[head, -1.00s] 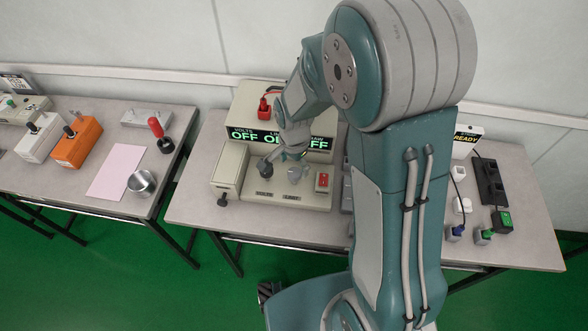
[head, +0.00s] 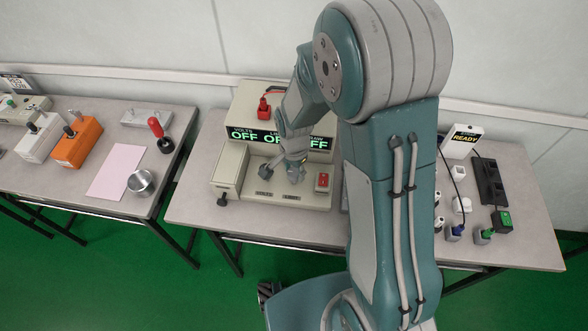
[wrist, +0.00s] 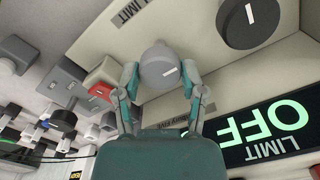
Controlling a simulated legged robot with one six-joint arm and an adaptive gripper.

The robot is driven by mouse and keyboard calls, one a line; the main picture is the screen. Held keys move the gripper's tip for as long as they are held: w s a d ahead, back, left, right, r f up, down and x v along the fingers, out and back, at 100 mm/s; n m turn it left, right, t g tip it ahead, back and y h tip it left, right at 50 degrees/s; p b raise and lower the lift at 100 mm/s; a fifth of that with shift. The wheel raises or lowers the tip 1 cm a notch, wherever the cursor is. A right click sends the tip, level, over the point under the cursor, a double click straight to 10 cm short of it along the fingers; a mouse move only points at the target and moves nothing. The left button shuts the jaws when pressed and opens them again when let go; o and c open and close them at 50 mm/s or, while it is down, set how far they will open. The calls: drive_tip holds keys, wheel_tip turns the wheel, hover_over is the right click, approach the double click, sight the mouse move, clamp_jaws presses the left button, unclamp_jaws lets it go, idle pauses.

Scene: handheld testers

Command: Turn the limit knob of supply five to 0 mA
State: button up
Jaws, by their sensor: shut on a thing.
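The supply (head: 230,195) is a beige unit on the middle table. Its green displays (head: 244,134) read OFF, and the LIMIT display (wrist: 262,133) reads OFF in the wrist view. The limit knob (wrist: 158,68) is grey and round with a white pointer mark, beside the LIMIT label (wrist: 130,10). My gripper (wrist: 160,76) is shut on this knob, one finger on each side. In the head view my gripper (head: 295,170) is over the supply's front panel and mostly hides the knob. The supply-name label (wrist: 187,118) is partly covered by a finger.
A second dark knob (wrist: 250,22) is close beside the limit knob; it also shows in the head view (head: 265,171). A red rocker switch (head: 322,181) is to the right. A red plug (head: 264,108) stands on the supply's top.

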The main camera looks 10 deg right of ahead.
drive_tip(key=n, duration=0.8)
drive_tip(key=shift+w+n, duration=0.1)
drive_tip(key=shift+n, duration=0.2)
drive_tip(key=n, duration=0.9)
idle(0.7)
drive_tip(key=o, duration=1.1)
drive_tip(key=shift+o, duration=0.2)
